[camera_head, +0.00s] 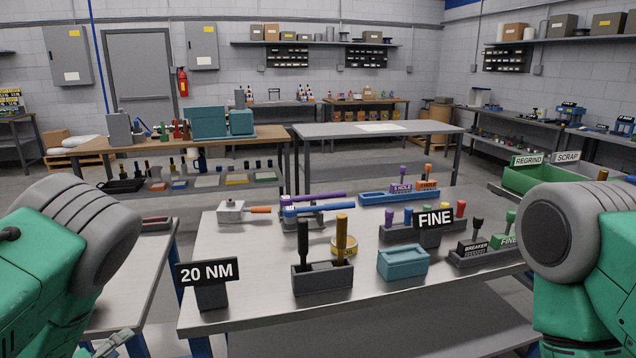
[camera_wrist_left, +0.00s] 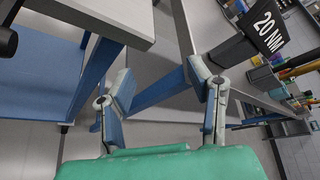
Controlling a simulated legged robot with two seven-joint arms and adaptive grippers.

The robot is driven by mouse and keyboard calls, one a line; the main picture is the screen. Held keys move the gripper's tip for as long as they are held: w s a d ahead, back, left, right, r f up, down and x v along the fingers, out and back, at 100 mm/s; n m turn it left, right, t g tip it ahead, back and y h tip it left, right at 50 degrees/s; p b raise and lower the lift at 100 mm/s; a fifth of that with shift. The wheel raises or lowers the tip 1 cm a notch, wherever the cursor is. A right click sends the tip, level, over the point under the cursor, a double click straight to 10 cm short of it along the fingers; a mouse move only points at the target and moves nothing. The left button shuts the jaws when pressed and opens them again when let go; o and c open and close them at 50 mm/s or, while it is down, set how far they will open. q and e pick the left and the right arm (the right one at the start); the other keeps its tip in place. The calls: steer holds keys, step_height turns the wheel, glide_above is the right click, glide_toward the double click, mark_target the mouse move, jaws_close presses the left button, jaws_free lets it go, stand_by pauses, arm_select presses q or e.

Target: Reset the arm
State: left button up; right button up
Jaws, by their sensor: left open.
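My left gripper (camera_head: 112,344) shows only partly at the bottom left of the head view, low beside the front of the side table. In the left wrist view the left gripper (camera_wrist_left: 160,85) is open, with its two fingers spread and nothing between them. Blue table legs and the floor lie behind the fingers. My right gripper is outside both views; only part of my right arm shows at the right edge of the head view.
The main metal table (camera_head: 250,308) holds a 20 NM sign (camera_head: 207,272), a dark holder (camera_head: 323,278) with two upright tools, a teal bin (camera_head: 403,262) and a FINE sign (camera_head: 434,219). A side table (camera_head: 135,262) stands at the left, with a gap between the tables.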

arm_select(q)
steer(key=s+d+f+n+g+y+b, duration=0.4)
steer(key=s+f+n+g, duration=0.3)
steer(key=s+f+n, duration=0.95)
steer(key=s+d+f+n+g+h+b, duration=0.1)
steer(key=s+d+f+n+g, duration=0.1)
steer(key=s, duration=0.5)
steer(key=s+d+f+n+g+h+b, duration=0.1)
steer(key=s+d+f+n+g+b, duration=0.1)
steer(key=s+d+n+g, duration=0.2)
steer(key=s+d+n, duration=0.2)
steer(key=s+n, duration=0.1)
steer(key=s, duration=0.1)
steer(key=shift+s+d+f+n, duration=0.25)
steer(key=shift+d+n, duration=0.1)
